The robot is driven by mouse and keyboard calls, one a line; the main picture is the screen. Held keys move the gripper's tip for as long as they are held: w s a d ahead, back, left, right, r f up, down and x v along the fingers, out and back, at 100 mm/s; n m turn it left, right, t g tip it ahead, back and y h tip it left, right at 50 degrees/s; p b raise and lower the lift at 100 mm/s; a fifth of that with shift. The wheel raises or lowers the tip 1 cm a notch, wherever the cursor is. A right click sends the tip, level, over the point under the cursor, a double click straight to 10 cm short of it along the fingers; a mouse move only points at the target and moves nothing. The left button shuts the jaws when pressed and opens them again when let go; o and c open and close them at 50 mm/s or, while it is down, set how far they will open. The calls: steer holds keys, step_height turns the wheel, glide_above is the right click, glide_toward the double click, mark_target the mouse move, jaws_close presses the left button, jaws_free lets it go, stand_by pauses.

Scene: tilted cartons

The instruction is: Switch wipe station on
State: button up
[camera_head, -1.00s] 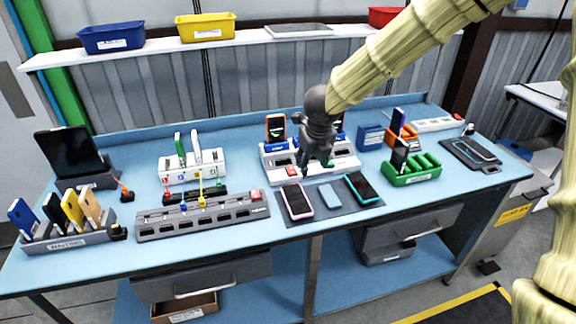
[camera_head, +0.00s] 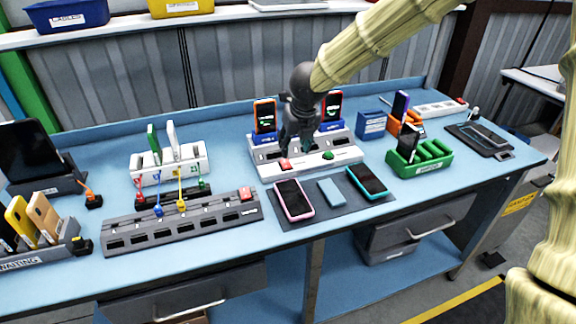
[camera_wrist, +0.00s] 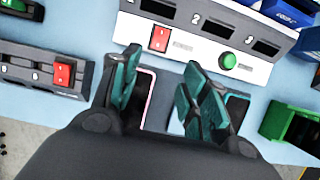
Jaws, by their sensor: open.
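A white-and-grey station (camera_head: 264,168) with numbered slots stands mid-table; its label is not readable, so I cannot confirm that it is the wipe station. On its white front are a red rocker switch (camera_head: 285,164) and a green round button (camera_head: 328,156). In the wrist view, the red switch (camera_wrist: 159,38) sits below slot 1 and the green button (camera_wrist: 227,61) is further right. My gripper (camera_head: 299,147) is open and empty, over the station's front near the red switch. In the wrist view, its teal fingers (camera_wrist: 162,75) are apart, below the switch; contact is not visible.
A grey slotted strip (camera_head: 130,241) with its own red switch (camera_head: 247,194) lies to the left. A dark mat (camera_head: 318,213) with two phones and a blue block lies in front. A green rack (camera_head: 434,158) stands right. Phones in blue holders stand behind.

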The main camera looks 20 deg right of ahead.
mark_target(287, 167)
steer(key=x, duration=1)
steer(key=shift+w+a+f+p, duration=0.1)
steer(key=shift+a+f+p, duration=0.15)
steer(key=shift+p, duration=0.15)
jaws_close()
steer(key=shift+r, duration=0.1)
